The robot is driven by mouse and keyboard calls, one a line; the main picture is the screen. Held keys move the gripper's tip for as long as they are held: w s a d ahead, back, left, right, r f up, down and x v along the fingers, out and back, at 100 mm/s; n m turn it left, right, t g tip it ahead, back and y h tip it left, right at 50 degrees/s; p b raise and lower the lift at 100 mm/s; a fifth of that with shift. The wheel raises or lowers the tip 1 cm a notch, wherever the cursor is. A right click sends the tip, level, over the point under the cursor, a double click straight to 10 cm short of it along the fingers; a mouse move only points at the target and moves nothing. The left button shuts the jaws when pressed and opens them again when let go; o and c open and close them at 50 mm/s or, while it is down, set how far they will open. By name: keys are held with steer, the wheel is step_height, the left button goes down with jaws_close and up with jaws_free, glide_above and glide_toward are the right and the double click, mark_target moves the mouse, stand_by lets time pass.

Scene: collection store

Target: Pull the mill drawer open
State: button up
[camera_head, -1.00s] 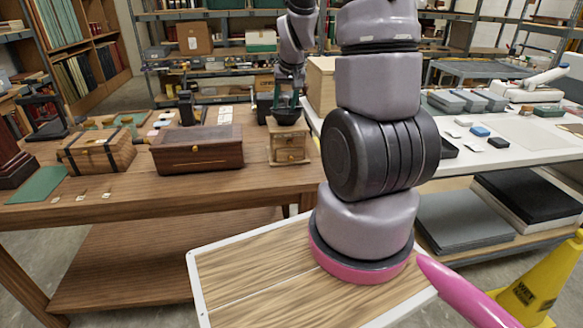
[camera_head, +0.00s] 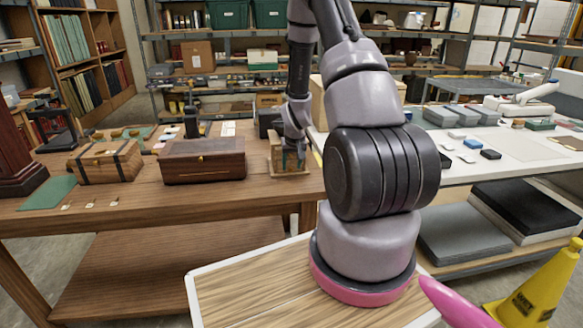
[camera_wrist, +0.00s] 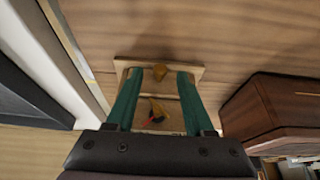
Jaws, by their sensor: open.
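The mill (camera_head: 274,146) is a small, light wooden box standing near the right end of the wooden table. My gripper (camera_head: 293,158) is in front of it and hides most of its front, including the drawer. In the wrist view the green fingers of my gripper (camera_wrist: 158,74) are spread apart. One brass-coloured knob (camera_wrist: 160,72) lies between the fingertips, apart from both. A second knob (camera_wrist: 157,110), with something red beside it, is further back between the fingers. I cannot tell whether the fingers touch the mill. No drawer looks pulled out.
A dark wooden chest (camera_head: 202,162) stands left of the mill, and also shows in the wrist view (camera_wrist: 275,112). A lighter banded box (camera_head: 105,163) is further left. The white table (camera_head: 520,150) is close on the right. The table front (camera_head: 240,187) is bare.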

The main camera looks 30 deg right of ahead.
steer(key=shift+x, duration=0.75)
jaws_close()
stand_by(0.9)
